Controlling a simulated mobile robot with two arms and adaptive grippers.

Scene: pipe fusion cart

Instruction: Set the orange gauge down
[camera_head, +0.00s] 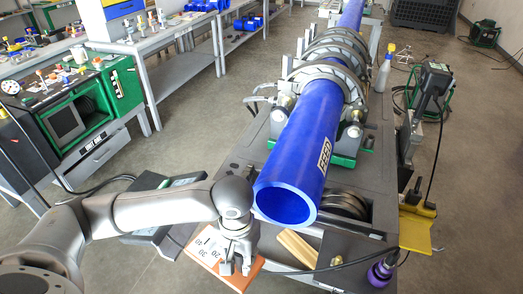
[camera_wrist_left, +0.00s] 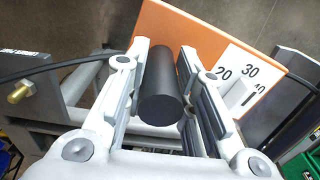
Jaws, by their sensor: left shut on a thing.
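The orange gauge (camera_head: 210,257) is a flat orange plate with a white scale marked 20 and 30, at the bottom middle of the head view. In the left wrist view the orange plate (camera_wrist_left: 190,32) lies beyond my fingers, with its black round handle (camera_wrist_left: 161,92) between them. My left gripper (camera_head: 236,268) points down and is shut on this handle. The gauge is by the near left corner of the cart; I cannot tell whether it touches anything below. My right gripper is not in view.
A large blue pipe (camera_head: 305,150) lies clamped on the grey cart, its open end close to my left wrist. Wooden strips (camera_head: 297,248) lie beside the gauge. A grey-framed device (camera_head: 160,190) sits left of the cart. Workbenches (camera_head: 170,40) stand at the back left.

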